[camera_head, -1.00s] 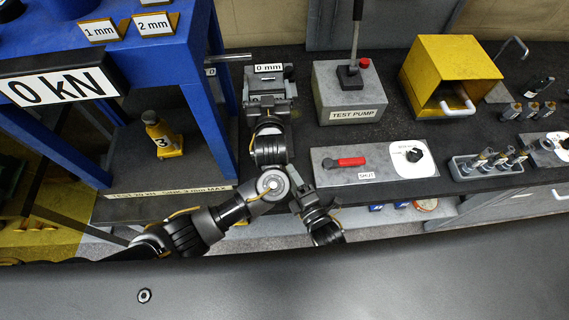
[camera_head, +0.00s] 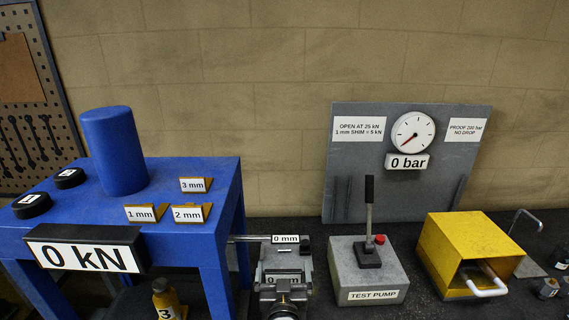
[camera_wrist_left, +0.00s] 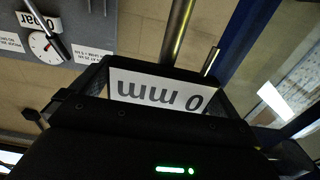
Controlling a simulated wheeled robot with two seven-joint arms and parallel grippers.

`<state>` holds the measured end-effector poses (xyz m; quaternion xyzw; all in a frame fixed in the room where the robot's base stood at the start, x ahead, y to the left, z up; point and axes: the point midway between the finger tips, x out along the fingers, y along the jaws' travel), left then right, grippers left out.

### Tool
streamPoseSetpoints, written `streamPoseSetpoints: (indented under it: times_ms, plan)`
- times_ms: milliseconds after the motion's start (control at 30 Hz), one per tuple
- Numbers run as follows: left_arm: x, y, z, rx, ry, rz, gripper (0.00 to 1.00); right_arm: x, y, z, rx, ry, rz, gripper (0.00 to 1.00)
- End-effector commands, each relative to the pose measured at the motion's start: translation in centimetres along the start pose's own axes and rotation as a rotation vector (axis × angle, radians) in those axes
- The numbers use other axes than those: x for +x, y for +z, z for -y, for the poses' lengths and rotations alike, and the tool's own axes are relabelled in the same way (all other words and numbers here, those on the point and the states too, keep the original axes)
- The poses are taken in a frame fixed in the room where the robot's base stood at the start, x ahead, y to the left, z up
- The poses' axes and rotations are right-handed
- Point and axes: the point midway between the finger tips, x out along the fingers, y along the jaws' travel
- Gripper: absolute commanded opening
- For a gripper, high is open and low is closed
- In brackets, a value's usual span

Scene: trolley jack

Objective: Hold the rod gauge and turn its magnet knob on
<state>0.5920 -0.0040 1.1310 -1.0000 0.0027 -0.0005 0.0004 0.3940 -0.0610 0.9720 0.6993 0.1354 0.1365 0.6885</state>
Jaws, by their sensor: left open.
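The rod gauge shows as a white "0 mm" label (camera_head: 285,239) with a thin metal rod (camera_head: 248,238) running left toward the blue press. My left gripper (camera_head: 284,255) is open and sits directly at the gauge, in front of and below its upper label. A second "0 mm" reading shows between the gripper parts. In the left wrist view the gauge's label (camera_wrist_left: 155,95) appears upside down, close to the camera, framed by dark parts. I cannot tell whether the fingers touch the gauge. I cannot make out the magnet knob. My right gripper is out of view.
The blue press (camera_head: 215,235) with a "0 kN" display (camera_head: 85,256) stands left of the gauge. The grey test pump (camera_head: 368,272) with an upright lever is to the right, then a yellow housing (camera_head: 450,245). A panel with a "0 bar" dial (camera_head: 412,133) stands behind.

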Motion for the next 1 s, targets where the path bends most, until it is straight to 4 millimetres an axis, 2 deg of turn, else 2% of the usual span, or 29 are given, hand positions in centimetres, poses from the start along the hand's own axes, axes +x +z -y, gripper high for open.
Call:
streamPoseSetpoints:
  times_ms: [300, 500, 700, 1000]
  plan:
    - [-6.3, 0.2, -0.1, -0.005, 0.002, 0.005, 1.0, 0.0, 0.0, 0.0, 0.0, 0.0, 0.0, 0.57]
    - [-9.7, 0.1, 0.0, -0.003, 0.0, 0.004, 1.0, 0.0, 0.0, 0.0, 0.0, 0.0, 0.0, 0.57]
    - [-11.2, 0.1, 0.0, -0.001, 0.0, 0.002, 1.0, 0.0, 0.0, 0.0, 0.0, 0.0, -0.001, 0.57]
    - [-11.4, 0.0, 0.0, 0.0, 0.0, 0.002, 1.0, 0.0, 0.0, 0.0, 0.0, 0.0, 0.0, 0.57]
